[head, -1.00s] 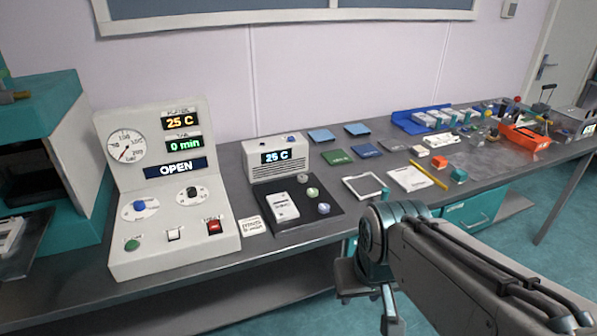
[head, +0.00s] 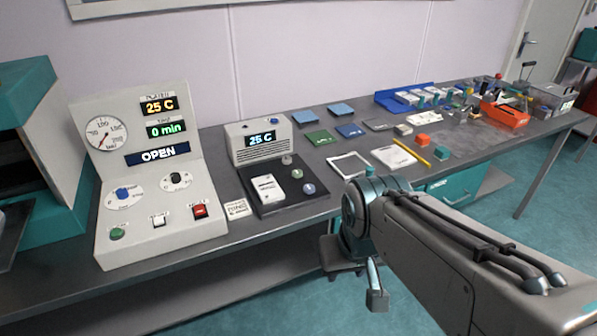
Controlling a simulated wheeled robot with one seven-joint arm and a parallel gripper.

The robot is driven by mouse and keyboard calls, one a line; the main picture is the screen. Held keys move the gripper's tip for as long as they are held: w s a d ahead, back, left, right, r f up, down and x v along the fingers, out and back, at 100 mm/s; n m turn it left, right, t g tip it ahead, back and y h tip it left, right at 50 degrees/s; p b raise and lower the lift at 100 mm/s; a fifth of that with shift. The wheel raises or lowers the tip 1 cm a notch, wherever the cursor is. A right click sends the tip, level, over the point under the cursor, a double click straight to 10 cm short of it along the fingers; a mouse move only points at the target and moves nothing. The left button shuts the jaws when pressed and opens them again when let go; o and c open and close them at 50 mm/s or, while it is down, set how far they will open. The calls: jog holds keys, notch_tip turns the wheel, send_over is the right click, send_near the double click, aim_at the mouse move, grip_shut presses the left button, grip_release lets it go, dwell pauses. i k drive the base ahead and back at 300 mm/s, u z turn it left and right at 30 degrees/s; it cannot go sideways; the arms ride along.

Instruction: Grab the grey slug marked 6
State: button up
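No marking 6 is readable in the head view, so I cannot tell which piece is the grey slug. Small round pieces lie on or by a black plate beside the small 25 C unit: a greyish one (head: 287,159), a pale one (head: 296,173) and a bluish-grey one (head: 308,188). Several small blocks stand farther right on the bench, too small to read. My gripper (head: 359,282) hangs low in front of the bench edge, apart from all these pieces. I see nothing held, but its opening is unclear.
The press panel (head: 150,192) reads OPEN, 25 C and 0 min. The small 25 C unit (head: 258,142) stands behind the black plate (head: 262,206). A white frame (head: 349,166), coloured sheets, a blue tray (head: 386,98) and an orange bin (head: 505,113) crowd the bench (head: 465,140).

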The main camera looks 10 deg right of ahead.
aim_at(286, 159)
jog(key=z, duration=0.3)
jog(key=k, duration=0.25)
jog(key=u, duration=0.75)
jog(key=i, duration=0.85)
jog(key=z, duration=0.7)
jog(key=i, duration=0.5)
jog(key=z, duration=0.35)
